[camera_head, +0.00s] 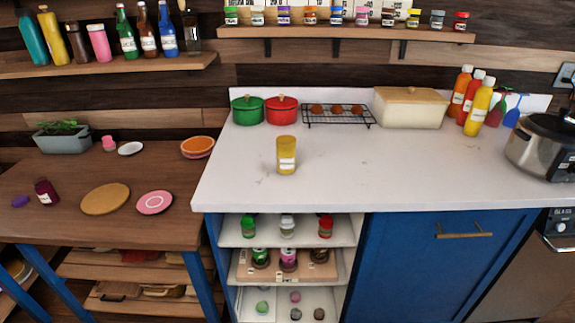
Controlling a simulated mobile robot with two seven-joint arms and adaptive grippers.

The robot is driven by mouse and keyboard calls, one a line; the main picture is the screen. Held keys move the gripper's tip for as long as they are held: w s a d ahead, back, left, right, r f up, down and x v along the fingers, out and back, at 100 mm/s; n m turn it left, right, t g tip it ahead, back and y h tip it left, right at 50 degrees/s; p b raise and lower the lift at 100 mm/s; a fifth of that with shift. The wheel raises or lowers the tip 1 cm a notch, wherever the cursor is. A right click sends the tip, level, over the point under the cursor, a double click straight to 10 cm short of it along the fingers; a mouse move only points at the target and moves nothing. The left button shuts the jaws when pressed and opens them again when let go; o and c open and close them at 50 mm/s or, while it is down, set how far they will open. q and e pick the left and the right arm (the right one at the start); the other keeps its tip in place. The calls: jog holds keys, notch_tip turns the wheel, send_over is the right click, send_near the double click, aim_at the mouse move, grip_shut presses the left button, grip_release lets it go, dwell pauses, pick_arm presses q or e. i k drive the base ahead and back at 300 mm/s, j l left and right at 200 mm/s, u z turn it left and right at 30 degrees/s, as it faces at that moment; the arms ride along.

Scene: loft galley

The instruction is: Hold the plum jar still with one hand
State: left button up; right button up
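The plum jar (46,193) is a small dark purple jar with a pale label. It stands upright on the left part of the wooden table (110,160). A small flat purple object (20,201), perhaps a lid, lies on the table just left of it. Nothing is touching the jar from above. Neither of my grippers shows in the head view.
A round wooden board (105,199) and a pink plate (154,203) lie right of the jar. A planter (62,137) stands behind. The white counter (240,175) to the right holds a yellow jar (287,155), pots and bottles. A bottle shelf (120,65) hangs above the table.

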aim_at(44, 189)
jog(key=k+j+u, duration=0.1)
jog(key=j+u, duration=0.15)
jog(key=j, duration=1.4)
jog(key=j+u, duration=0.25)
jog(key=j, duration=1.35)
